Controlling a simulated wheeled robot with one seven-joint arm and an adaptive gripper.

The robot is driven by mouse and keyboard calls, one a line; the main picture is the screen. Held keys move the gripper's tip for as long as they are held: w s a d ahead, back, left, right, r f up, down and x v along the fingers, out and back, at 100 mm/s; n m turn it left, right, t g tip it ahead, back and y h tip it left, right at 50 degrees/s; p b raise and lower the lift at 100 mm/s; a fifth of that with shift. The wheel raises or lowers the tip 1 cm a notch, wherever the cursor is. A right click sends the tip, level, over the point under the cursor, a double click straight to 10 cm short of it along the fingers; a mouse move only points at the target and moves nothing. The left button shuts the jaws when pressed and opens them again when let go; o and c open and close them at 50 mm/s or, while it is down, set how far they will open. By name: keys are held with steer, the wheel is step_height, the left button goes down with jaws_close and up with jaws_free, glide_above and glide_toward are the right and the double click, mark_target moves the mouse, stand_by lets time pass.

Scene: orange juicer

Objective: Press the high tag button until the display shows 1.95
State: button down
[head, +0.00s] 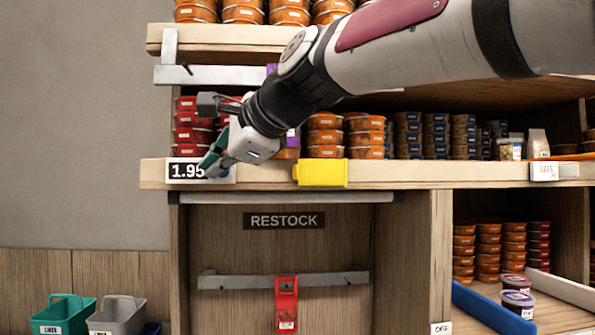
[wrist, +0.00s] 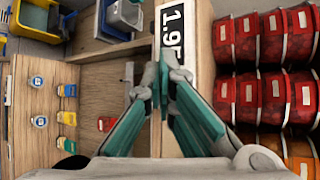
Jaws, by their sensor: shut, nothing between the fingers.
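The high tag (head: 186,171) is a white plate with a black display on the front edge of the upper shelf, at the left end. Its display reads 1.95 in the head view, with the last digit close to my fingers. In the wrist view the tag (wrist: 171,35) is seen sideways and shows 1.9 and part of a further digit. My gripper (head: 208,170) is shut and empty, its green fingertips at the right side of the display. The fingertips (wrist: 163,78) are together over the tag in the wrist view. The button is hidden; I cannot tell whether they touch it.
A yellow block (head: 320,173) sits on the shelf edge to the right of my gripper. Red tubs (head: 190,135) stand behind the tag. A RESTOCK sign (head: 284,221) and a red clip (head: 286,304) are below. Open wall lies to the left.

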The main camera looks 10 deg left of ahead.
stand_by(0.6)
steer(key=shift+s+d, duration=0.2)
steer(key=shift+s, duration=0.55)
steer(key=shift+s+d+p, duration=0.2)
steer(key=shift+s, duration=0.6)
steer(key=shift+s+d+p, duration=0.2)
steer(key=shift+s, duration=0.65)
steer(key=shift+s+d+p, duration=0.2)
steer(key=shift+s, duration=0.6)
steer(key=s, duration=0.3)
steer(key=s+d+p, duration=0.1)
steer(key=s, duration=0.1)
steer(key=shift+s+d+p, duration=0.2)
steer(key=shift+s+p, duration=0.1)
steer(key=shift+s, duration=0.1)
